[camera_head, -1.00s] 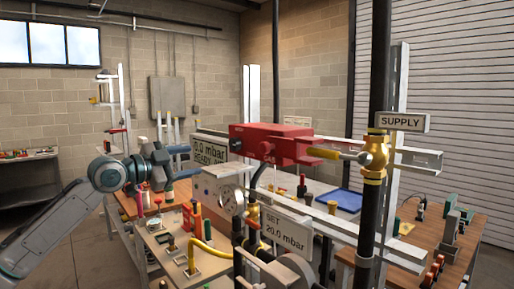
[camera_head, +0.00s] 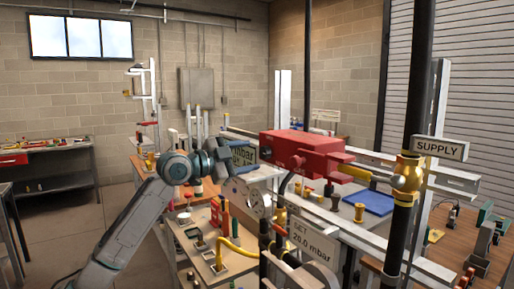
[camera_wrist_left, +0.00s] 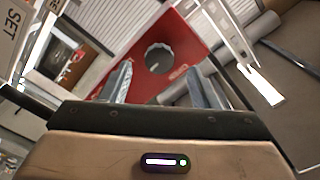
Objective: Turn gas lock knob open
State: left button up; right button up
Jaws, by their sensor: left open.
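The red gas lock box (camera_head: 312,152) is mounted on a rail in the middle of the head view. Its round dark knob (camera_wrist_left: 159,58) shows on the red face in the left wrist view. In the head view the knob's face is small and hard to make out. My left gripper (camera_wrist_left: 160,88) is open, its two fingers apart on either side below the knob, with nothing between them. In the head view the left gripper (camera_head: 236,162) is just left of the red box, apart from it. My right gripper is not in view.
A yellow-handled brass valve (camera_head: 407,178) with a SUPPLY sign (camera_head: 440,148) stands right of the box on a black pipe. A SET sign (camera_head: 312,240) and workbench with fittings lie below.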

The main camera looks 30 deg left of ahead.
aim_at(262, 154)
pick_arm(q)
jog(key=shift+p+x, duration=0.8)
jog(key=shift+x, duration=1.1)
jog(key=shift+d, duration=0.1)
jog(key=shift+c, duration=0.2)
jog(key=c, duration=0.9)
